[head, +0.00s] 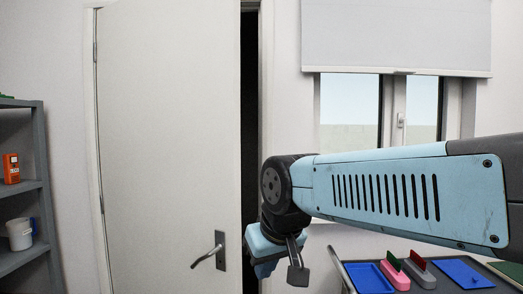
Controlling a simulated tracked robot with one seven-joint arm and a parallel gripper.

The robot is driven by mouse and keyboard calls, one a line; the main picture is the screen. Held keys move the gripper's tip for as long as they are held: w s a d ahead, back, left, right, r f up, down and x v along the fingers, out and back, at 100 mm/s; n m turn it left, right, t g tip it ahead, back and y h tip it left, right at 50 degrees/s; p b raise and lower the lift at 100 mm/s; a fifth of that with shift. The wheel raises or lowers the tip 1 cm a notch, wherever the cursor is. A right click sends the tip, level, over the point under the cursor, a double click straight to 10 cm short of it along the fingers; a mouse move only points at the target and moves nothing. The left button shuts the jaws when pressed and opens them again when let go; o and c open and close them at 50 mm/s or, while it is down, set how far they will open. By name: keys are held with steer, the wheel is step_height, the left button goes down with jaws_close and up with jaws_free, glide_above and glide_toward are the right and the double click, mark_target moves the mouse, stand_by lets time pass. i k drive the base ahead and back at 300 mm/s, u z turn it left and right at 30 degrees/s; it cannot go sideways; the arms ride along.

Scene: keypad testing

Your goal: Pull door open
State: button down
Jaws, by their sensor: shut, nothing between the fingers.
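The white door (165,140) stands ajar. A dark vertical gap (249,120) shows between its right edge and the frame. Its hinges are on the left side. The metal lever handle (208,256) sits low near the right edge, on a dark plate, and points left. My gripper (298,274) is to the right of the handle and apart from it, in front of the frame and the wall. It is shut and empty. My wrist hides the lower part of the gap's right side.
A grey shelf (44,200) with an orange device (11,168) and a white bucket (20,234) stands at left. A cart (347,275) with blue trays and red and pink items is at lower right, below a window (350,110) with a blind.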

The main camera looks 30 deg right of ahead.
mark_target(168, 72)
steer(key=u, duration=1)
steer(key=i, duration=0.1)
steer(key=z, duration=2.8)
steer(key=k, duration=0.75)
steer(key=u, duration=0.3)
steer(key=i, duration=1)
steer(key=u, duration=0.1)
